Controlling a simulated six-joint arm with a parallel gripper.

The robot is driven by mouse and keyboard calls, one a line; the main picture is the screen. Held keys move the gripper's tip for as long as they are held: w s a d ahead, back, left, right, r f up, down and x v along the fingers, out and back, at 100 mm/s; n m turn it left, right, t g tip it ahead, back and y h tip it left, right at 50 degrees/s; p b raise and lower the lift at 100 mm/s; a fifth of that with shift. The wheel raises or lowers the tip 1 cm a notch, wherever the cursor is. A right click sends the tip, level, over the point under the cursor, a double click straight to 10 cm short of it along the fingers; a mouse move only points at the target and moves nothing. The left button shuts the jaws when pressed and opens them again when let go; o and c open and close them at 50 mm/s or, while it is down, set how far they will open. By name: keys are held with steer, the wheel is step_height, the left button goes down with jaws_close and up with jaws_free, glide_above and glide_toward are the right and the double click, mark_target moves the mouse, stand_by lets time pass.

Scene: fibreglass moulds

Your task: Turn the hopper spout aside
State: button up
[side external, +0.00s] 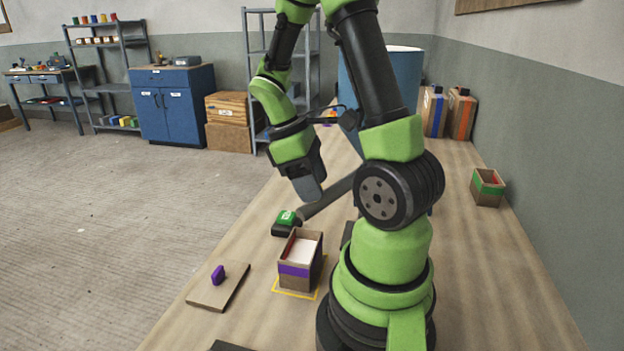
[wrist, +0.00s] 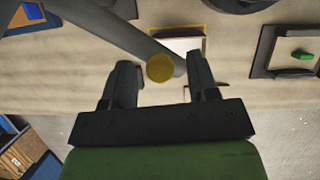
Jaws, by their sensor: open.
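The hopper spout (side external: 330,199) is a grey tube sloping down from behind my arm. In the wrist view the spout (wrist: 120,32) runs from the upper left to between my fingers. A round yellow piece (wrist: 160,68) shows at its end, between the fingertips. My gripper (wrist: 163,80) is open, with one finger on each side of that piece and no clear contact. In the side view my gripper (side external: 310,192) is just above the spout's lower end. A large blue drum, likely the hopper (side external: 404,75), stands behind, partly hidden by my arm.
A cardboard box (side external: 297,270) with a purple band and white inside sits on a yellow outline near the spout's end. Near it are a black block with a green top (side external: 287,218) and a board (side external: 207,295) with a purple piece. A green-banded box (side external: 487,187) stands at right.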

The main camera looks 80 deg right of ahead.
steer(key=shift+c, duration=0.2)
jaws_close()
steer(key=shift+w+d, duration=0.1)
steer(key=w+d+m+t+y, duration=0.1)
steer(key=w+d+m+y, duration=0.2)
steer(key=d+m, duration=0.8)
steer(key=shift+w+d+t+y, duration=0.4)
steer(key=shift+w, duration=0.35)
